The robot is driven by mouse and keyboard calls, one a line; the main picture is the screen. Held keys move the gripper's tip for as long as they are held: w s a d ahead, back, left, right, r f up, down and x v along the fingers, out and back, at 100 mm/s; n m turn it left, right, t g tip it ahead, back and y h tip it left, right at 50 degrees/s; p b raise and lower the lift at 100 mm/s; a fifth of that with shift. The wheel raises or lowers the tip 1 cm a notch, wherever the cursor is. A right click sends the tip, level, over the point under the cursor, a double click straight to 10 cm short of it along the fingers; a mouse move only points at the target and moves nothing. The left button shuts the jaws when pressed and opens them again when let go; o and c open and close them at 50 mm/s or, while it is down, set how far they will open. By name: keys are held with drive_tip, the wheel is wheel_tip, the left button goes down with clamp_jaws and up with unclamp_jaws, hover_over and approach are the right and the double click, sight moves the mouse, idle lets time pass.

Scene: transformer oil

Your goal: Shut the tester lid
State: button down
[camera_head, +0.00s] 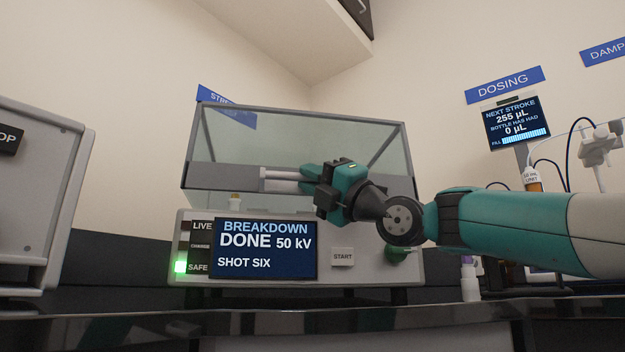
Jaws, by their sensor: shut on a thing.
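The tester (190,222) is a grey box whose screen (265,247) reads "BREAKDOWN DONE 50 kV SHOT SIX". Its lid (240,135) is a clear box with a grey front band, above the tester body. The lid's front lower edge stands above the body's top, with a gap at the front. A pale horizontal bar, seemingly the lid's handle (278,180), lies along the front band. My gripper (312,180) reaches in from the right and is shut on this bar. The gripper hides the bar's right end and part of the lid front.
A green light (181,266) glows beside "SAFE". A START button (343,257) and a green knob (400,252) are on the tester front. A grey machine (45,190) stands at left. The dosing screen (517,122) and bottle (532,180) stand at right, behind my arm.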

sight(293, 186)
drive_tip(key=f+b, duration=0.1)
drive_tip(key=w+f+b, duration=0.1)
drive_tip(key=f, duration=0.1)
drive_tip(key=shift+w+a+f, duration=0.1)
drive_tip(key=c, duration=1.4)
unclamp_jaws()
drive_tip(key=b+v, duration=0.3)
drive_tip(key=v, duration=1.4)
